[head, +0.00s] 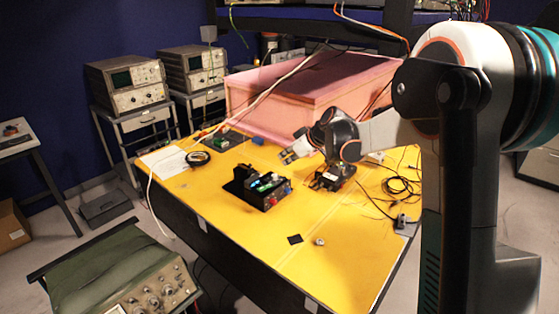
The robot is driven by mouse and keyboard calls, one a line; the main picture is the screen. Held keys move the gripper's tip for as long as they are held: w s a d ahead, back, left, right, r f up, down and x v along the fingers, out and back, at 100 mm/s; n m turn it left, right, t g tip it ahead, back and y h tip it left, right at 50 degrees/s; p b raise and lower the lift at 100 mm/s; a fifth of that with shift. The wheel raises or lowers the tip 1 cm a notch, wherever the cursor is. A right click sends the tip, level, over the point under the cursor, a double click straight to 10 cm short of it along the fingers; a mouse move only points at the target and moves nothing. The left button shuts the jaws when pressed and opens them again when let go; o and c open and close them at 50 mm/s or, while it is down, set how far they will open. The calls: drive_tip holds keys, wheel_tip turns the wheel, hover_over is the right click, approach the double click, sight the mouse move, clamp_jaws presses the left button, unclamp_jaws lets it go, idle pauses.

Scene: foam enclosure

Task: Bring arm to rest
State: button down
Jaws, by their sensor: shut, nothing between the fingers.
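My arm reaches in from the right of the head view over a yellow table (345,262). My gripper (287,156) is at the end of the arm, above the table and in front of a pink foam box (270,112). It points to the left. The fingers look small and closed, with nothing seen between them. A black device with coloured parts (262,188) sits on the table, below and left of the gripper. Another small dark device (333,177) lies under my wrist and is partly hidden by it.
Black cables (400,187) lie on the table's right. A small black square (295,239) and a small round metal piece (319,241) lie near the front. White paper (165,161) and a black ring (197,158) are at the left. Instruments on carts (128,82) stand behind left.

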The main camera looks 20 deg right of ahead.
drive_tip(key=shift+s+d+r, duration=0.1)
drive_tip(key=shift+d, duration=0.05)
drive_tip(key=s+a+r+m+h+b, duration=0.1)
drive_tip(key=s+a+r+m, duration=0.15)
drive_tip(key=s, duration=0.75)
drive_tip(key=s+a+r+m+h+b, duration=0.1)
drive_tip(key=s+a+r, duration=0.15)
drive_tip(key=s, duration=0.85)
drive_tip(key=s+f+m+h+b, duration=0.1)
drive_tip(key=s+f+m, duration=0.1)
drive_tip(key=s, duration=0.8)
drive_tip(key=s+d+f+m+h+b, duration=0.1)
drive_tip(key=s+f, duration=0.3)
drive_tip(key=s, duration=0.6)
drive_tip(key=shift+s+d+m+h, duration=0.25)
drive_tip(key=shift+m+h, duration=0.15)
drive_tip(key=shift+m, duration=0.15)
